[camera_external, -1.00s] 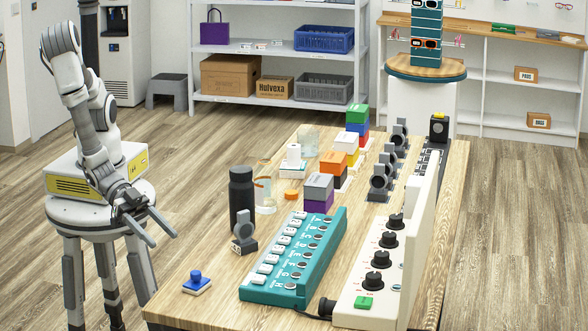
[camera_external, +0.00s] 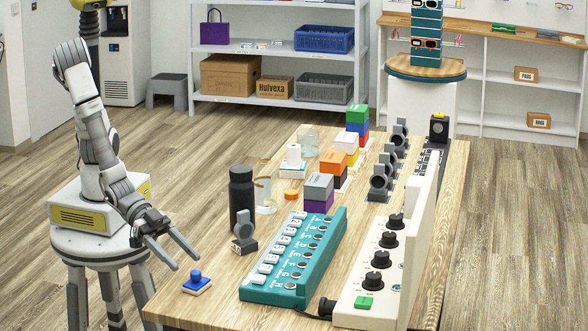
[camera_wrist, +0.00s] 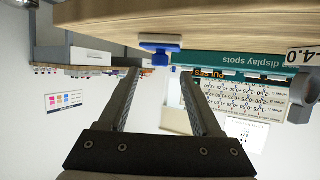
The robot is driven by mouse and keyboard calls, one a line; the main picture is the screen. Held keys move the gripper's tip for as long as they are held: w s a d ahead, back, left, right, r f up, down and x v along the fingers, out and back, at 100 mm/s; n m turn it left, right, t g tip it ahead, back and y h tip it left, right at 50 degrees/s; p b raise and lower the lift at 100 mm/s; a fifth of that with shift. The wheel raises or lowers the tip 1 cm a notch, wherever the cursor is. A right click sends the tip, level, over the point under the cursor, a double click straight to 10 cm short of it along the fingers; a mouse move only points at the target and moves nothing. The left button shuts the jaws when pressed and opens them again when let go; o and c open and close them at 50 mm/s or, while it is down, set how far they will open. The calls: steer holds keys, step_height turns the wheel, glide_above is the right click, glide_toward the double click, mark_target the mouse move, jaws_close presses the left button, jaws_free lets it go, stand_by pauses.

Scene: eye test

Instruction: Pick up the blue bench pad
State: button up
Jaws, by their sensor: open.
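The blue bench pad appears to be the small white base with a blue knob (camera_external: 196,281) at the near left corner of the wooden table. In the wrist view, which is upside down, the blue pad (camera_wrist: 160,47) shows at the table's edge, ahead of the fingertips. My gripper (camera_external: 187,265) is open and empty, up and left of the pad in the external view and apart from it. In the wrist view both fingers of my gripper (camera_wrist: 159,76) are spread with nothing between them.
A teal panel with switches (camera_external: 298,262) lies right of the pad, with a cream panel with black knobs (camera_external: 378,258) beyond it. A black bottle (camera_external: 242,196) and a grey ring-topped object (camera_external: 243,236) stand behind the pad. The wooden tabletop (camera_external: 215,305) is bare around it.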

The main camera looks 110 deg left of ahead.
mark_target(200, 276)
steer(key=b+x, duration=0.1)
steer(key=x, duration=0.7)
steer(key=shift+w+d+f+b, duration=0.1)
steer(key=shift+w+f+b, duration=0.2)
steer(key=shift+b, duration=0.1)
steer(key=shift+c, duration=0.2)
jaws_close()
